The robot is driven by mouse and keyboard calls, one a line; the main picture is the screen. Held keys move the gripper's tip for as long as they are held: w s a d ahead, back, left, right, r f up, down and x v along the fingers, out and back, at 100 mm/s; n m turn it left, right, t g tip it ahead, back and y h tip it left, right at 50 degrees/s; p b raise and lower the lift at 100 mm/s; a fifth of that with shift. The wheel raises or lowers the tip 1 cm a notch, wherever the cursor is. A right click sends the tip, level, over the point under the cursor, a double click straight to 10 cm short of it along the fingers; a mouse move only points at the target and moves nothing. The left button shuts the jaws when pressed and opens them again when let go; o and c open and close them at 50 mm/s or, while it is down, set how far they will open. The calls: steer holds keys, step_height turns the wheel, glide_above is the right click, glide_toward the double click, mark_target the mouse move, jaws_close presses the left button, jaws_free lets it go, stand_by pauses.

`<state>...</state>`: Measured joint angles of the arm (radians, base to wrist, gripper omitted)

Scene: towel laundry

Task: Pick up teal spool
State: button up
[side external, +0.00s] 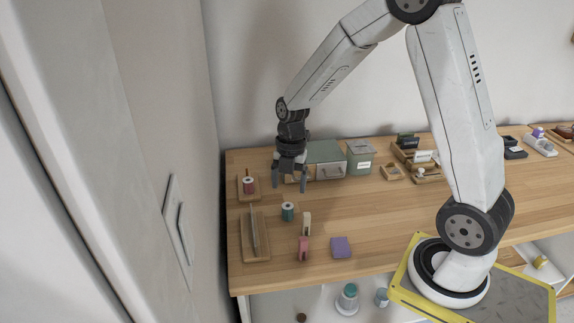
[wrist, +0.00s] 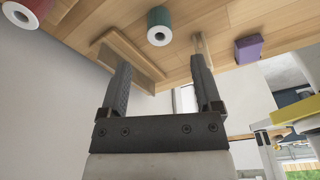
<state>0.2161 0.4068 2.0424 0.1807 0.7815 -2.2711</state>
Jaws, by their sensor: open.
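The teal spool (side external: 288,211) stands upright on the wooden table, near its left end. It also shows in the wrist view (wrist: 160,22), at the top, beyond the fingertips and a little left of the gap between them. My gripper (side external: 289,186) is open and empty. It hangs above the table, behind and above the spool, and does not touch it. In the wrist view the two fingers of my gripper (wrist: 158,65) are apart with nothing between them.
A red spool (side external: 248,186) sits on a small wooden tray at left. A wooden board (side external: 256,242), a pink item (side external: 304,248), a pale block (side external: 307,223) and a purple block (side external: 341,247) lie around the spool. A green-grey box (side external: 326,157) stands behind. Table right of the purple block is clear.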

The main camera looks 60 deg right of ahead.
mark_target(287, 219)
steer(key=shift+s+a+f, duration=0.1)
steer(key=shift+a+f, duration=0.05)
steer(key=shift+f, duration=1.15)
steer(key=shift+s+a+f, duration=0.1)
steer(key=shift+a+f, duration=0.1)
steer(key=shift+f, duration=1.1)
steer(key=shift+a+f, duration=0.15)
steer(key=shift+f, duration=1.15)
jaws_close()
